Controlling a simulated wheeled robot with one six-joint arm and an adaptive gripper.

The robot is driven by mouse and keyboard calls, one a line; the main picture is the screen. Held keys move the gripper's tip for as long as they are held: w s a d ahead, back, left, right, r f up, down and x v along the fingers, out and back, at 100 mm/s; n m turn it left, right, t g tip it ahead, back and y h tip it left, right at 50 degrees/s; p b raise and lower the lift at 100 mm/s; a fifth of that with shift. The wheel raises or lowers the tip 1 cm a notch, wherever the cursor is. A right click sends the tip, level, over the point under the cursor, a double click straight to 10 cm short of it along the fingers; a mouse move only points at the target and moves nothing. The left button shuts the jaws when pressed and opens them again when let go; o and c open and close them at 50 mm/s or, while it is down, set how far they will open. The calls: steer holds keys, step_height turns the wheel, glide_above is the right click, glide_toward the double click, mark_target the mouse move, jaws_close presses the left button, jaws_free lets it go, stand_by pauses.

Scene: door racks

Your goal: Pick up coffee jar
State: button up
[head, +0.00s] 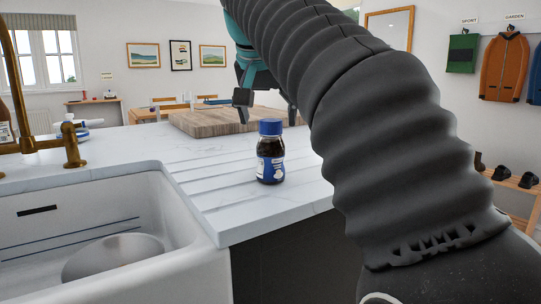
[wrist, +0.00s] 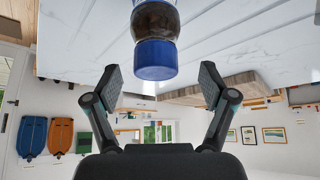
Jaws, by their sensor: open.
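The coffee jar (head: 270,158) stands upright on the white countertop near its front edge, just right of the sink. It has a blue lid, dark contents and a blue label. My gripper (head: 268,108) is open and empty, above and apparently behind the jar in the head view; my arm hides part of it. In the wrist view, which is upside down, the jar (wrist: 156,40) shows lid-down at the top centre. There the two fingers of my gripper (wrist: 160,88) are spread wide, with the lid beyond and between their tips. Nothing is between the finger pads.
A wooden board (head: 205,121) lies on the counter behind the jar. A white sink (head: 110,240) with a round bowl (head: 113,257) in it is at left, with a brass tap (head: 72,145) beside it. The grooved countertop (head: 215,195) around the jar is clear.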

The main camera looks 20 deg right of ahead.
mark_target(272, 136)
steer(key=x, duration=0.2)
steer(key=b+x, duration=0.1)
steer(key=x, duration=0.1)
steer(key=shift+s+f, duration=0.2)
steer(key=shift+s, duration=0.15)
steer(key=shift+w+d+f, duration=0.2)
steer(key=shift+w+f, duration=0.15)
steer(key=shift+f, duration=0.2)
steer(key=shift+c, duration=0.3)
steer(key=c, duration=1.3)
steer(key=shift+r, duration=0.1)
